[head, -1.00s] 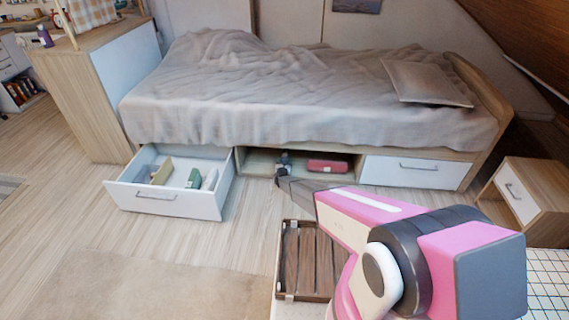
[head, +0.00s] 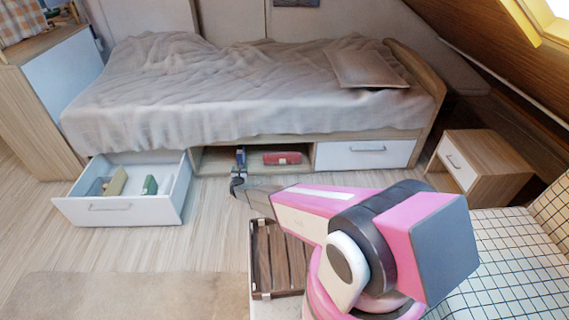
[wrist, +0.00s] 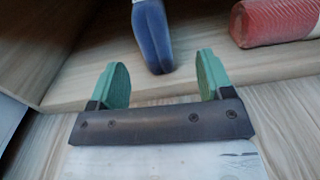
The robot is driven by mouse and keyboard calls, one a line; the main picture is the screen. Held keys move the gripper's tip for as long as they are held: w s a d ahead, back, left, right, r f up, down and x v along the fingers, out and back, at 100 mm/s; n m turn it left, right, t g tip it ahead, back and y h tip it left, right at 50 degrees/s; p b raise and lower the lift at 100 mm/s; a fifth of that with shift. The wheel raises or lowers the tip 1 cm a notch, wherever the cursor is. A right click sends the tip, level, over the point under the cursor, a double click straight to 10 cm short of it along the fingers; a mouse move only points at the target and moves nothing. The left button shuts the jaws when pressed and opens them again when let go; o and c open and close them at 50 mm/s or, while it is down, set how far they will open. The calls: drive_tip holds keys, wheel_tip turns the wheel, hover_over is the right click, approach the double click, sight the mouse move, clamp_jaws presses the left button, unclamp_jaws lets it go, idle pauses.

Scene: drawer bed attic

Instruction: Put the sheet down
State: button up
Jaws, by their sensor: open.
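My gripper (wrist: 163,82) is open in the wrist view, with its two green fingers apart and nothing between their tips. In the head view my gripper (head: 238,186) is low in front of the open niche under the bed. A dark blue item (wrist: 152,38) lies just beyond the fingers, on the niche floor; it also shows in the head view (head: 240,155). A red roll-like item (wrist: 272,22) lies to its right in the niche, also in the head view (head: 283,158). I cannot tell which, if either, is the sheet. A grey cover (head: 225,85) lies rumpled on the bed.
An open white drawer (head: 118,210) with small items stands out left of the niche. A closed drawer (head: 366,155) is right of it. A slatted wooden tray (head: 262,278) lies in front, near my arm. A nightstand (head: 490,158) stands at right. Floor at left is clear.

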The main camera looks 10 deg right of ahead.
drive_tip(key=s+d+r+m+g+h, duration=0.3)
drive_tip(key=s+d+r+m+g, duration=0.15)
drive_tip(key=d+r+m, duration=0.4)
drive_tip(key=s+d+r+m+g+h, duration=0.3)
drive_tip(key=s+d+r+m, duration=0.25)
drive_tip(key=d+r, duration=0.45)
drive_tip(key=s+d+r+m+g+h, duration=0.3)
drive_tip(key=s+d+r+m, duration=0.4)
drive_tip(key=d, duration=0.4)
drive_tip(key=s+d+r+m+g+y, duration=0.25)
drive_tip(key=s+r+m, duration=0.2)
drive_tip(key=s, duration=0.35)
drive_tip(key=s+d+r+m+g+y, duration=0.2)
drive_tip(key=s+d+r+m+g, duration=0.1)
drive_tip(key=s+r, duration=0.35)
drive_tip(key=s+a+r+m+g+y, duration=0.2)
drive_tip(key=s+r+m+y, duration=0.4)
drive_tip(key=s, duration=0.8)
wheel_tip(320, 180, up, 2)
drive_tip(key=shift+a, duration=0.6)
